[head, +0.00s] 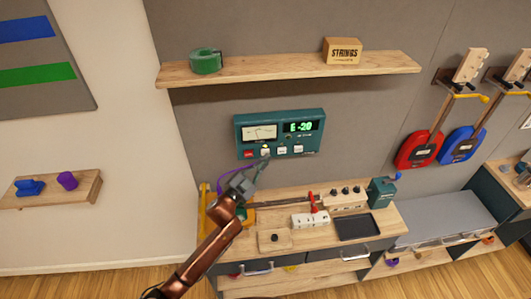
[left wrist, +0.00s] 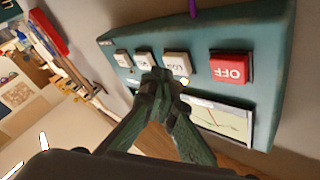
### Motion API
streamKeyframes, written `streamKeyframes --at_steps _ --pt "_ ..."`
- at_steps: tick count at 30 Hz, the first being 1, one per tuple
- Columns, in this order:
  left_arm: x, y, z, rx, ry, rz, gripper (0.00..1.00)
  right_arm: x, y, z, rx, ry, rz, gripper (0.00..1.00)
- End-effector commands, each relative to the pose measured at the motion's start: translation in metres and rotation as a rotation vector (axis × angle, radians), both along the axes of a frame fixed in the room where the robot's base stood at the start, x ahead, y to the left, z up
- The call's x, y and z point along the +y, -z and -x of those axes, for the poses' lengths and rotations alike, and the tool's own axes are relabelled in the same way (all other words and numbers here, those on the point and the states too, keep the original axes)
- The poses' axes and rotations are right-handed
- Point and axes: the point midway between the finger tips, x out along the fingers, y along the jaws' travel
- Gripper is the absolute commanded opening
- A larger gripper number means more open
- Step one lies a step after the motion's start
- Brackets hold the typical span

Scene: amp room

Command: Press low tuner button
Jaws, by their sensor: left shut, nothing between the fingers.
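The teal tuner (head: 280,133) is mounted on the grey wall, with a needle meter and a green display reading "E -20". Its low button (head: 265,152) is white, beside the red OFF button (head: 248,154). In the left wrist view the low button (left wrist: 177,63) appears upside down, between the OFF button (left wrist: 231,67) and other white buttons (left wrist: 144,59). My left gripper (head: 264,161) is shut and empty, its fingertips (left wrist: 160,77) right by the low button's edge. I cannot tell whether they touch it. My right gripper is not in view.
Below the tuner stands a wooden workbench (head: 296,240) with small parts and a teal box (head: 381,192). A shelf (head: 290,71) above holds green tape (head: 205,61) and a strings box (head: 342,51). Red (head: 420,148) and blue (head: 461,144) guitars hang at the right.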

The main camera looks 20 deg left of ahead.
Motion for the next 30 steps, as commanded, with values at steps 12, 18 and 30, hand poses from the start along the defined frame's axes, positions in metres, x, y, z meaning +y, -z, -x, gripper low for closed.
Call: streamKeyframes --at_steps 12,18,30 --pt "-0.003 0.0 0.004 -0.001 0.001 0.0 0.0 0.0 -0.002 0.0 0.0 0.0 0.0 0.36" --pt "-0.011 -0.001 0.018 0.0 0.001 0.003 0.0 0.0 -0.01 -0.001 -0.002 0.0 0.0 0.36" --pt "-0.026 -0.001 0.046 -0.001 0.001 0.001 0.0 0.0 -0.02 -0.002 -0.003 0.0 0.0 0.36"
